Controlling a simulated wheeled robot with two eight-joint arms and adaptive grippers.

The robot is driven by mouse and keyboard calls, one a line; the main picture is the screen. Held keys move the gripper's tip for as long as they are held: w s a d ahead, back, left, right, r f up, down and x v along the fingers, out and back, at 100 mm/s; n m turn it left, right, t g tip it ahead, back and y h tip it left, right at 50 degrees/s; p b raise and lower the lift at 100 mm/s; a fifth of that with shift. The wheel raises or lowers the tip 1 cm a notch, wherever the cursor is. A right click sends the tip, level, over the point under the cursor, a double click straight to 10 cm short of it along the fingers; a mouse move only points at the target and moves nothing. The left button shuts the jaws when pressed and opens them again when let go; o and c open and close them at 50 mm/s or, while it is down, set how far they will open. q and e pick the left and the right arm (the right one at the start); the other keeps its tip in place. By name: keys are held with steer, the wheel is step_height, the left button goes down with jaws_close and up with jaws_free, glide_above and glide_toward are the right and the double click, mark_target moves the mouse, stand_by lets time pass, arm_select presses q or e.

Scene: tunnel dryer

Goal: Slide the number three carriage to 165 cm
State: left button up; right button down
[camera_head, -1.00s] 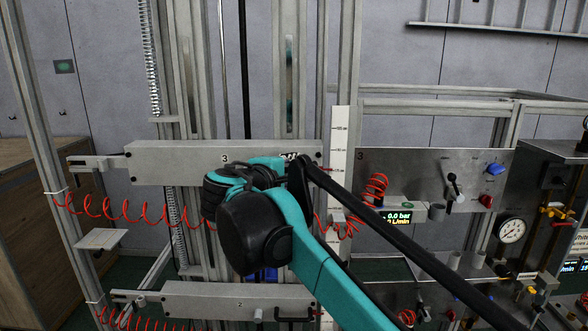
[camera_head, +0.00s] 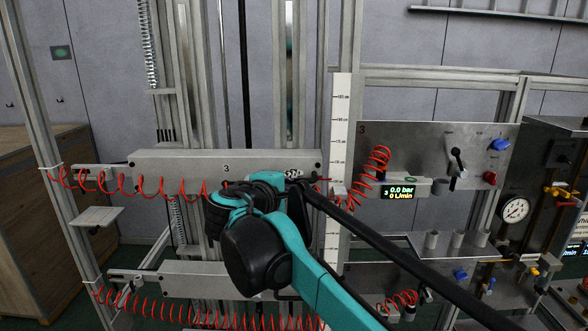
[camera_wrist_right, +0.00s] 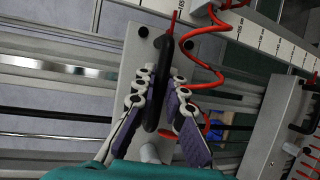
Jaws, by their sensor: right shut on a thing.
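The number three carriage (camera_head: 200,166) is a long grey beam marked "3" across the vertical rails in the head view. A red pointer at its right end (camera_head: 322,179) lies beside the white vertical cm scale (camera_head: 342,105); the figures are too small to read surely. My right gripper is mostly hidden behind its own wrist in the head view. In the right wrist view my right gripper (camera_wrist_right: 161,80) is shut around a black bar handle (camera_wrist_right: 157,100) on the carriage face. My left gripper is not in view.
A second grey carriage (camera_head: 180,279) sits below on the same rails. Red coiled hoses (camera_head: 120,186) hang across the front. A control panel (camera_head: 415,145) with knobs and a display stands right of the scale. A wooden cabinet (camera_head: 35,210) is at left.

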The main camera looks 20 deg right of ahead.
steer(key=shift+f, duration=0.55)
steer(key=c, duration=1.6)
jaws_free()
steer(key=shift+r, duration=0.1)
steer(key=v, duration=1.2)
steer(key=shift+d, duration=0.1)
